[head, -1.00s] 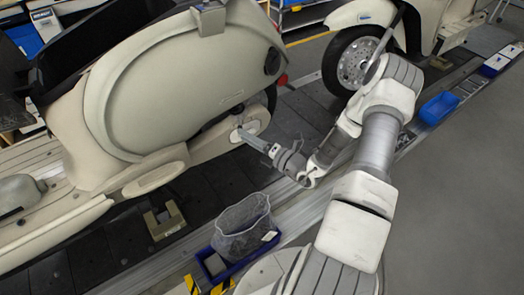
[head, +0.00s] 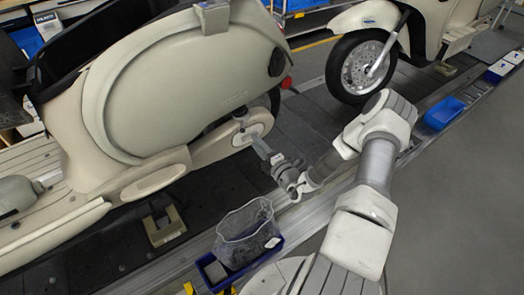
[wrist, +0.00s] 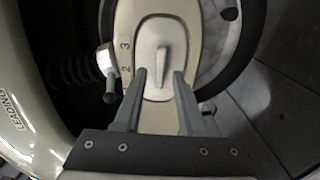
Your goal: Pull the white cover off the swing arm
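The white cover (wrist: 153,78) is a pale oval plate with a raised upright grip tab (wrist: 164,44), seated on the end of the cream swing arm (wrist: 126,25). I cannot tell whether the fingertips touch the cover. In the head view, my gripper (head: 256,142) points at the end of the swing arm (head: 210,148) on the near scooter; the cover is hard to make out there.
The cream scooter body (head: 180,80) stands on the dark slat conveyor (head: 130,230). A blue bin with a grey mesh bag (head: 245,235) sits below my arm. A dark ribbed damper and bolt (wrist: 108,68) lie left of the cover. Another scooter's wheel (head: 360,67) is further back.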

